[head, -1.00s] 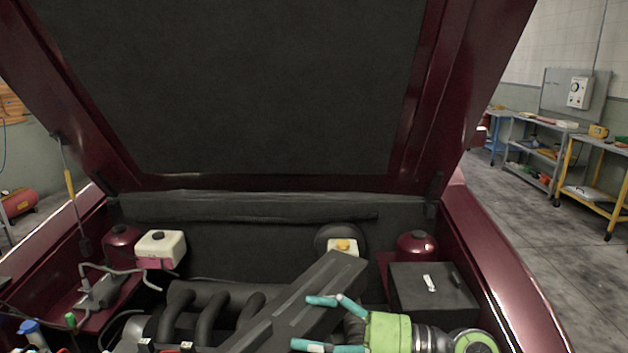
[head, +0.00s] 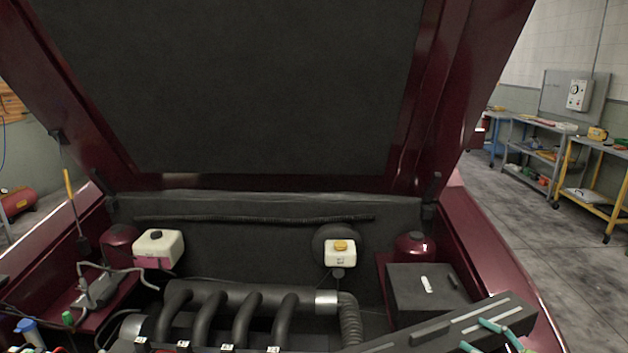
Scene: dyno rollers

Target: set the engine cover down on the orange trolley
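The engine cover, a long dark grey slab (head: 435,334), lies tilted across the lower right of the head view, above the front right of the engine bay. Its near end is cut off by the bottom edge. My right gripper (head: 488,338) has teal fingertips at the cover's right part, and the cover moves with it. It looks shut on the cover, though most of the gripper is below the picture. My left gripper is not in view. I cannot make out an orange trolley.
The raised hood (head: 240,90) hangs over the bay. The exposed engine pipes (head: 240,310), a black box (head: 425,288) and a white reservoir (head: 340,255) stand below. The red right fender (head: 490,250) borders open floor (head: 520,215). A yellow-framed wheeled table (head: 566,165) stands far right.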

